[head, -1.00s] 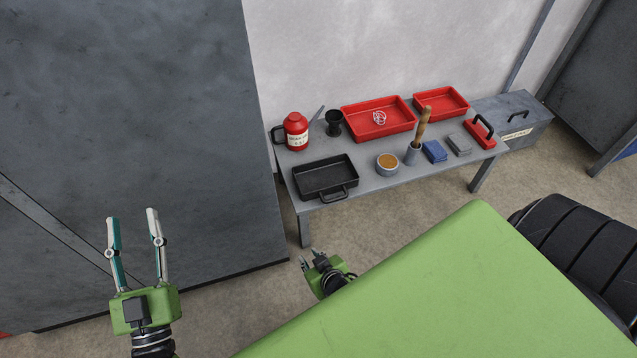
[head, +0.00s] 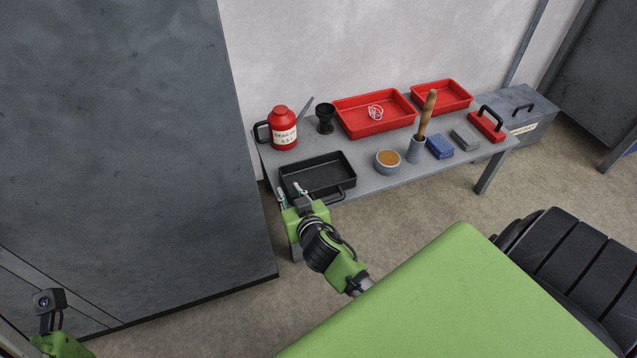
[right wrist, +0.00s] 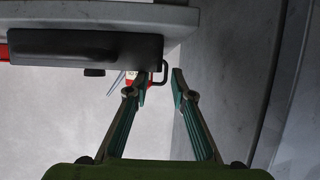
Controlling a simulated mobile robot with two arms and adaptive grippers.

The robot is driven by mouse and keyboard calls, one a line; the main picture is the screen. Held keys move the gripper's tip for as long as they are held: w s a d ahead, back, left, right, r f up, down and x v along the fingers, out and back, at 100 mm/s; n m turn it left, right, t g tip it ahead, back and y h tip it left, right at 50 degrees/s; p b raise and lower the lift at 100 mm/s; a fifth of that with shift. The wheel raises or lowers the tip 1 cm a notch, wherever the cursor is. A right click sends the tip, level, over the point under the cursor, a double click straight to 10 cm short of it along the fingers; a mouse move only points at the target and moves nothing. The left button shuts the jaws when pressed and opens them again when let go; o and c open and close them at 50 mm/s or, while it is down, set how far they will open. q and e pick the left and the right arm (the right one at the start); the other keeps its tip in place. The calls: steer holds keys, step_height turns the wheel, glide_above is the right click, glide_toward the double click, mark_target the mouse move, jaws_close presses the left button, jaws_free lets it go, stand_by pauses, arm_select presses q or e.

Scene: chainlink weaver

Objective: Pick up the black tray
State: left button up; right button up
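The black tray (head: 326,179) is shallow and rectangular, with a handle on its front side. It lies at the near left corner of the grey table (head: 362,183). My right gripper (head: 290,191) is open and empty at the tray's near left corner; whether it touches the tray cannot be told. In the right wrist view the tray (right wrist: 80,44) appears upside down under the table edge, left of the open fingers (right wrist: 160,83), with nothing between them. Of my left gripper (head: 60,343) only the green body and a black camera box show at the bottom left; its fingers are not visible.
A labelled red jug (head: 284,132), a black cup (head: 325,118) and two red trays (head: 372,128) (head: 440,108) stand behind. A grey wall panel (head: 130,150) rises left.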

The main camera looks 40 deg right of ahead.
mark_target(284, 182)
steer(key=b+x, duration=0.2)
steer(key=x, duration=0.4)
steer(key=shift+w+d, duration=0.1)
steer(key=shift+r, duration=0.1)
jaws_close()
